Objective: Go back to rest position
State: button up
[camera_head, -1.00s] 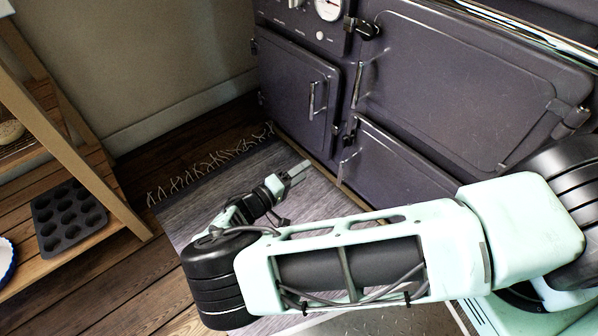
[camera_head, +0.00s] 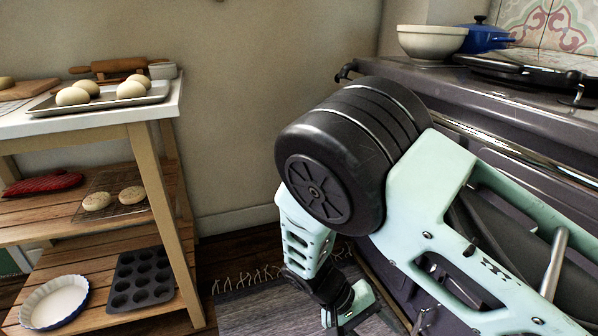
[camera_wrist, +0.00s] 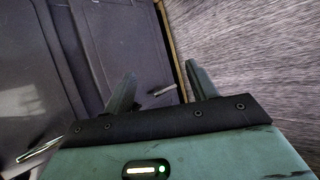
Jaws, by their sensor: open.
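My gripper (camera_wrist: 160,84) is open in the wrist view. Its two fingers stand apart with nothing between them. They point toward the dark front of the range stove (camera_wrist: 95,50) and the grey rug (camera_wrist: 250,45) on the floor. In the head view my arm is folded up at the elbow in front of the stove (camera_head: 500,130). The forearm hangs down over the rug (camera_head: 260,310), and the fingertips cannot be made out clearly there.
A wooden shelf unit (camera_head: 150,170) stands at the left with a tray of dough balls (camera_head: 100,98), a muffin tin (camera_head: 140,278) and a pie dish (camera_head: 55,302). A cream bowl (camera_head: 432,42) and a blue pot (camera_head: 487,38) sit on the stove. Bare wall lies between shelf and stove.

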jog(key=s+r+n+t+y, duration=0.1)
jog(key=s+r+n+y, duration=0.15)
jog(key=s+r, duration=0.4)
jog(key=s+r+n+t+y, duration=0.1)
jog(key=s+r+n+y, duration=0.2)
jog(key=r, duration=0.6)
jog(key=s+r+n+t+y, duration=0.1)
jog(key=s+r+y, duration=0.35)
jog(key=r, duration=0.35)
notch_tip(320, 180, up, 31)
jog(key=a+p, duration=0.1)
jog(key=p, duration=3)
jog(key=shift+s+h, duration=0.35)
jog(key=shift+h, duration=0.05)
jog(key=shift+a, duration=0.1)
